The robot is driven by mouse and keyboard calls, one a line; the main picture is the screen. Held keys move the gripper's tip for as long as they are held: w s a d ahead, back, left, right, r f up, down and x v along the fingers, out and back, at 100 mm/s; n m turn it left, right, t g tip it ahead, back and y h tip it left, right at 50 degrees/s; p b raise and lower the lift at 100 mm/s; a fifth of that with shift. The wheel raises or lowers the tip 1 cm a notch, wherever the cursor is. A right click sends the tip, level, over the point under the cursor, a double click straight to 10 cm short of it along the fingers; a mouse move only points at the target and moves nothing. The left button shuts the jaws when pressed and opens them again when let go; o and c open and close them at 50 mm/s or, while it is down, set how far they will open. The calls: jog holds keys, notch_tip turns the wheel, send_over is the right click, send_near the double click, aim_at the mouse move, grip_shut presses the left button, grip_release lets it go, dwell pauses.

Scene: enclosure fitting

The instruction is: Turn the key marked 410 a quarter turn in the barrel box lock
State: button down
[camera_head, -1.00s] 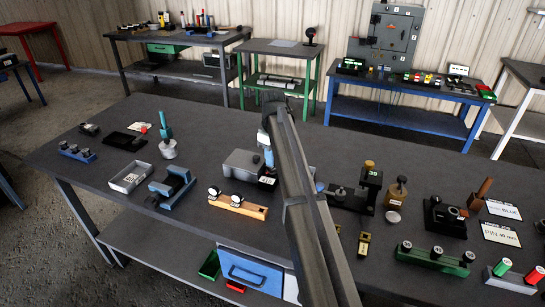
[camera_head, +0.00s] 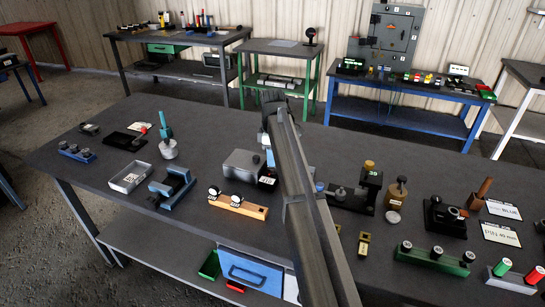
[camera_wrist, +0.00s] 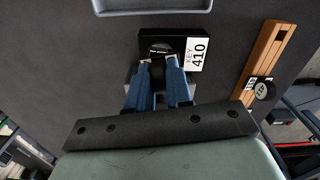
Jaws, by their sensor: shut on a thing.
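My gripper (camera_wrist: 158,64) has its two blue fingers closed on a small dark piece, the key (camera_wrist: 157,76), seen in the wrist view. The fingers are at a black holder (camera_wrist: 150,40) with a white label reading KEY 410 (camera_wrist: 197,50). How far the key sits in the holder is hidden by the fingers. The grey box (camera_wrist: 150,6) lies just past the holder at the top edge of the wrist view. In the head view the grey box (camera_head: 244,163) stands left of my gripper (camera_head: 270,160). Its lock cannot be made out.
A wooden block with white-topped knobs (camera_head: 238,206) is near the bench's front edge. A blue fixture (camera_head: 172,188) and an open grey tray (camera_head: 130,177) stand to the left. Dark fixtures (camera_head: 371,190) stand right of my arm. The bench behind the box is bare.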

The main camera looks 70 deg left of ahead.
jog(key=shift+n, duration=0.8)
jog(key=c, duration=0.9)
grip_release()
jog(key=shift+c, duration=0.2)
notch_tip(320, 180, up, 14)
